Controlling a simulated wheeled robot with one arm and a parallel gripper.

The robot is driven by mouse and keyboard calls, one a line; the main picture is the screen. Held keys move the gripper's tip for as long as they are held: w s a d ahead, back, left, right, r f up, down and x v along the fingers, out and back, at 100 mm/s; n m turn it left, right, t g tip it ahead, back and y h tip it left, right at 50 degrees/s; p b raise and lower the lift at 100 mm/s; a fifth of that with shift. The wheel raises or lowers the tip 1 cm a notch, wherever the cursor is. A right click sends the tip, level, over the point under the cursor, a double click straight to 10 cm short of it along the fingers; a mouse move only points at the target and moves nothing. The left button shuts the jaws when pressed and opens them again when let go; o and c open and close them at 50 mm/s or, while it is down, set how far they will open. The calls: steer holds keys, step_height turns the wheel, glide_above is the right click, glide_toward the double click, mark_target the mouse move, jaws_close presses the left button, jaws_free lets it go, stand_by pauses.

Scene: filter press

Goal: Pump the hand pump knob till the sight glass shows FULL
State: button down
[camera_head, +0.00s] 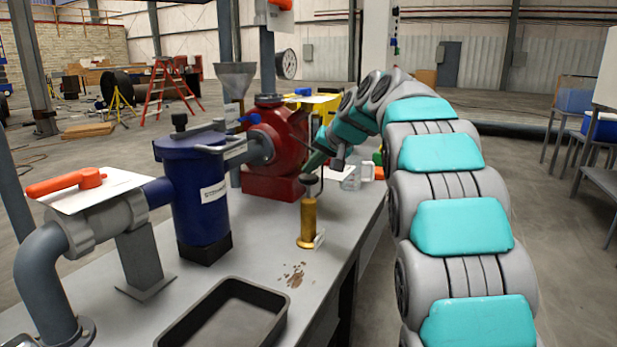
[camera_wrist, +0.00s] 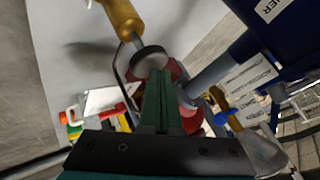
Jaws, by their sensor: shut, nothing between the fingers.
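The hand pump is a brass cylinder (camera_head: 308,220) standing on the bench, with a thin rod and a dark round knob (camera_head: 309,181) on top. In the wrist view the knob (camera_wrist: 150,59) lies at the tip of my fingers, and the brass body (camera_wrist: 121,18) is beyond it. My gripper (camera_head: 313,165) is shut and empty, its green fingers (camera_wrist: 157,80) pointing down close above the knob. I cannot tell whether they touch it. I cannot make out a sight glass or any FULL mark.
A blue filter housing (camera_head: 200,200) stands left of the pump, with a red pump casing (camera_head: 278,140) behind. An orange-handled valve (camera_head: 66,183) is at the far left. A black tray (camera_head: 183,333) lies in front. A clear mug (camera_head: 352,178) stands behind right. A brown spill (camera_head: 293,275) marks the bench.

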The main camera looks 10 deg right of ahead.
mark_target(311, 178)
steer(key=shift+f+b, duration=1.05)
steer(key=shift+f, duration=0.7)
stand_by(1.2)
steer(key=shift+r, duration=0.2)
steer(key=shift+r+p, duration=1.75)
steer(key=shift+r, duration=0.45)
steer(key=shift+r, duration=0.15)
steer(key=shift+r+p, duration=1.9)
steer(key=shift+r, duration=0.5)
steer(key=s+f+n+g+h, duration=0.1)
steer(key=s+f+g, duration=0.2)
steer(key=s+f, duration=0.6)
steer(key=s+f+n+g+h, duration=0.1)
steer(key=s+f, duration=0.8)
steer(key=s, duration=1.7)
steer(key=s+f+n+g+h, duration=0.1)
steer(key=s+f+g, duration=0.4)
steer(key=s, duration=1.3)
step_height(311, 178, down, 4)
steer(key=shift+s+a+g+h, duration=0.2)
steer(key=shift+s+g+h, duration=0.15)
steer(key=shift+h, duration=0.45)
